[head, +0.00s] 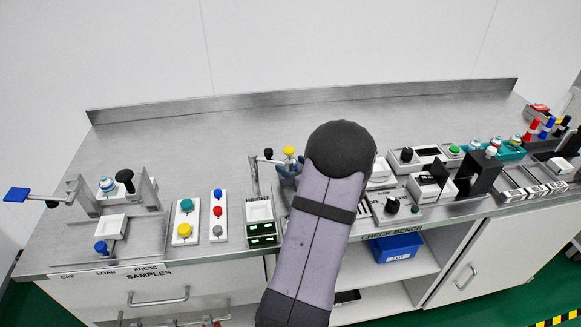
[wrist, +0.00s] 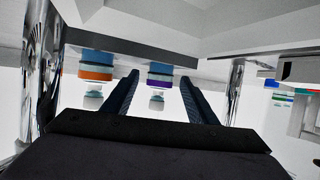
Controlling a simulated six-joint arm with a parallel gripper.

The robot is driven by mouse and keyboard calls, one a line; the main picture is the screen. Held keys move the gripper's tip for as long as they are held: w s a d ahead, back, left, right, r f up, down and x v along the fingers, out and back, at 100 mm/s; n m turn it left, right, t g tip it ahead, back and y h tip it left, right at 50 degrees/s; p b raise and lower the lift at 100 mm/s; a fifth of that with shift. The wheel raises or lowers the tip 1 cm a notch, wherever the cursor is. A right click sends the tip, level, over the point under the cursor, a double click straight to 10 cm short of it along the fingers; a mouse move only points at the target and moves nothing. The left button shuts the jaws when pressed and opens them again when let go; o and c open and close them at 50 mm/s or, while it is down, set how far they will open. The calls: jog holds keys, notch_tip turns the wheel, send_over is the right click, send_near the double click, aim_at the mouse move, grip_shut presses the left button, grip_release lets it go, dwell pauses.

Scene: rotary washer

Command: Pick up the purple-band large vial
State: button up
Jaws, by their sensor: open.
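The purple-band vial (wrist: 160,79) shows in the wrist view, with a blue part above its purple band and a pale narrower part below it in the picture. My gripper (wrist: 159,86) is open, and its two dark fingers appear on either side of this vial. I cannot tell how deep the fingers reach around it, and no contact shows. An orange-band vial (wrist: 96,72) is just left of the left finger. In the head view my arm hides most of the gripper and I cannot make out the purple-band vial.
Shiny posts stand at left (wrist: 42,60) and right (wrist: 233,90) in the wrist view, with a pale block (wrist: 150,20) across the top. In the head view, button boxes (head: 185,222), a display unit (head: 261,222) and several bench devices line the front. The bench (head: 220,140) is clear behind.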

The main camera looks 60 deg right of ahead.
aim_at(294, 165)
jog(key=shift+c, duration=0.7)
jog(key=c, duration=1)
jog(key=shift+r, duration=0.2)
jog(key=shift+c, duration=0.2)
notch_tip(294, 165, up, 18)
jog(key=p, duration=0.2)
jog(key=shift+f, duration=0.15)
